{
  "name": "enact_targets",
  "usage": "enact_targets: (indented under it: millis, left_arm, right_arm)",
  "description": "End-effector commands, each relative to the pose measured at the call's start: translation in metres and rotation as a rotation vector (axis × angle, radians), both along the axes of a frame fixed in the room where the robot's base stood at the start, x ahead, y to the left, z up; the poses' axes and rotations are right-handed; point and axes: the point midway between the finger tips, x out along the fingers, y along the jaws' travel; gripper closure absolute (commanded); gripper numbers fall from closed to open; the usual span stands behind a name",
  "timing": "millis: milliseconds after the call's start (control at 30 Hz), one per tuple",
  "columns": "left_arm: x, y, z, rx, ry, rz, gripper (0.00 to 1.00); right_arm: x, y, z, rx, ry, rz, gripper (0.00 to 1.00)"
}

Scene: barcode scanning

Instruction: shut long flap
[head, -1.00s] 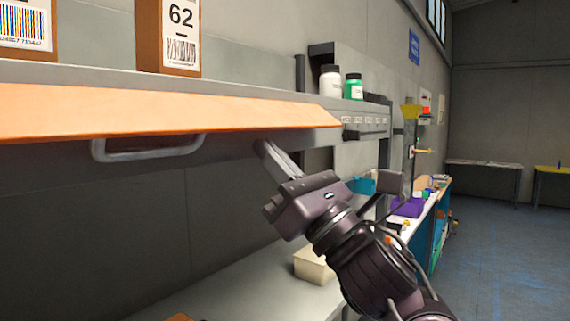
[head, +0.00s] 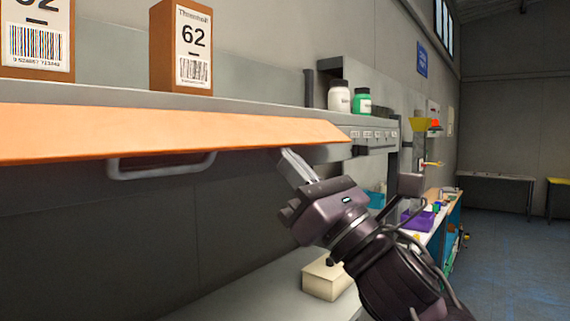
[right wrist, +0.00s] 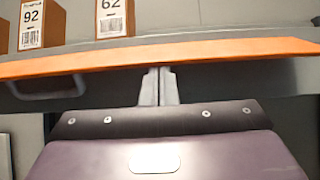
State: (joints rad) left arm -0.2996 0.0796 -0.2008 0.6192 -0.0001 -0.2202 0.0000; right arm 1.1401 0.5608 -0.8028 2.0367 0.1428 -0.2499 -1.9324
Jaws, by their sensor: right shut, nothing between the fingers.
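The long orange flap (head: 170,133) runs along the front of the shelf in the head view, tilted outward, with a grey bar handle (head: 162,166) beneath it. It also spans the right wrist view (right wrist: 225,50), with the handle (right wrist: 45,92) at the left. My right gripper (head: 287,158) is shut and empty. Its fingertips are just under the flap's lower edge, towards the flap's right end. In the right wrist view its fingertips (right wrist: 159,70) meet the flap's lower edge; I cannot tell whether they touch. My left gripper is not in view.
Boxes with barcodes stand on the shelf above the flap, one marked 62 (head: 181,48). A white bottle (head: 339,97) and a green bottle (head: 362,101) stand further right. A beige box (head: 328,276) sits on the lower counter (head: 262,300).

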Motion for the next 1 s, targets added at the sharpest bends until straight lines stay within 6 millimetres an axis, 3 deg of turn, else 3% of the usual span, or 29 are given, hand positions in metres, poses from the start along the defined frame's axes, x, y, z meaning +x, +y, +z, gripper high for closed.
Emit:
enact_targets:
  millis: [1000]
  left_arm:
    - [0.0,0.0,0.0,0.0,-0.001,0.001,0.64]
  right_arm:
    - [-0.008,-0.01,0.018,0.002,-0.003,0.0,1.0]
